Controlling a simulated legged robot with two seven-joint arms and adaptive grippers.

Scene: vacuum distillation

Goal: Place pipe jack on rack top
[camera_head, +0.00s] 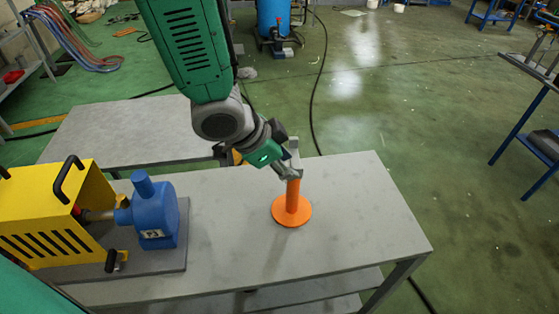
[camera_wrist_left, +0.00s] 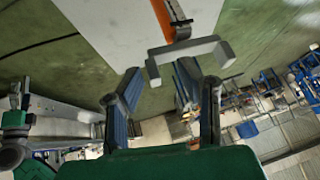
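The pipe jack (camera_head: 291,210) is orange, with a round base disc, a stem and a grey forked head. It stands upright on the grey rack top (camera_head: 355,210), right of the middle. My left gripper (camera_head: 286,166) is at the jack's head, with its fingers partly overlapping it in the head view. In the left wrist view, the two blue-padded fingers (camera_wrist_left: 156,78) are spread apart. The jack's grey fork (camera_wrist_left: 190,55) lies just past the fingertips, and I cannot tell whether they touch.
A yellow housing (camera_head: 50,215) and blue pump (camera_head: 155,212) stand on a plate on the rack's left. Another grey table (camera_head: 120,130) is behind. The rack's right end is clear. A blue-framed table (camera_head: 520,150) stands far right.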

